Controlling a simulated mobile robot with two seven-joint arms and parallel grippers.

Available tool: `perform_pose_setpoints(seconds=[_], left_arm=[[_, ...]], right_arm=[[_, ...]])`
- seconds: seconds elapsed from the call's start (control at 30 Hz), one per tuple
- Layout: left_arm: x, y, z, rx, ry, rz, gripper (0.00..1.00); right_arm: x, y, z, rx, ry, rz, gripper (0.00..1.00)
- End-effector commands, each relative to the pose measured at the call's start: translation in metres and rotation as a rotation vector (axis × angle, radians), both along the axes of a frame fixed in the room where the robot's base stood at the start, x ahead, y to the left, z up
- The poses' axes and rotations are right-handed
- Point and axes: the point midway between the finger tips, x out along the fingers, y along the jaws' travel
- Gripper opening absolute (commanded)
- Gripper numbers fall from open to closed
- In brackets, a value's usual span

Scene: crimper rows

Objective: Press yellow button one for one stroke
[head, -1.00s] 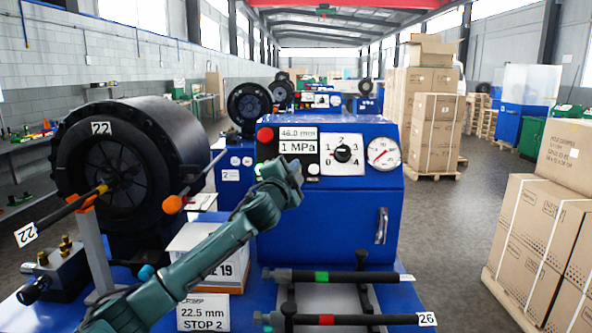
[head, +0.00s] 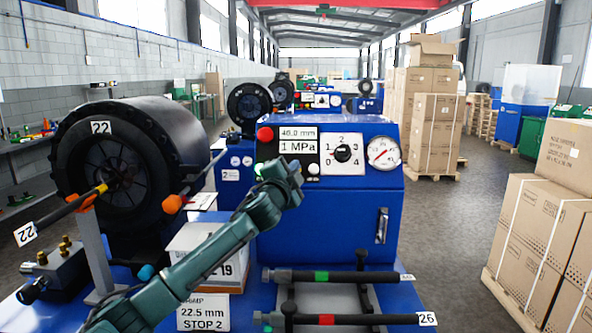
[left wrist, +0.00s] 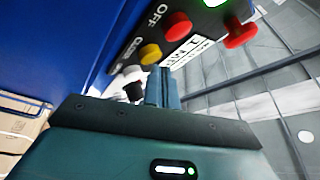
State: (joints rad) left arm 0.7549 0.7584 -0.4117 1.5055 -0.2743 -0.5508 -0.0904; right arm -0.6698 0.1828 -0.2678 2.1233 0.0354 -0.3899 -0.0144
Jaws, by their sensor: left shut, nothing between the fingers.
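The yellow button (left wrist: 150,53) shows in the left wrist view on the black control panel (left wrist: 127,40), beside a red button (left wrist: 177,25). My left gripper (left wrist: 163,72) is shut and empty, its fingertips close below the yellow button. I cannot tell whether they touch it. In the head view my left gripper (head: 290,172) is in front of the lower part of the panel (head: 297,146) and the yellow button is hidden behind it. The panel display reads 1 MPa. My right gripper is in neither view.
A red mushroom button (head: 265,134) sits at the panel's upper left, with a dial (head: 343,154) and a gauge (head: 384,153) to the right. A black crimper head (head: 120,165) stands at left. Two hoses (head: 345,276) (head: 350,320) lie at front. Boxes (head: 540,240) stand at right.

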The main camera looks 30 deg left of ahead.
Motion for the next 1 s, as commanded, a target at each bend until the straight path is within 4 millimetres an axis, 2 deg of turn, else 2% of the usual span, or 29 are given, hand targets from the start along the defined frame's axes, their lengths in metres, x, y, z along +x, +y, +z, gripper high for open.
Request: perform_pose_setpoints(seconds=[1.0], left_arm=[[0.0066,0.0037,-0.0054,-0.001,0.000,0.000,0.00]], right_arm=[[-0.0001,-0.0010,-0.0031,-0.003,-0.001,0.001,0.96]])
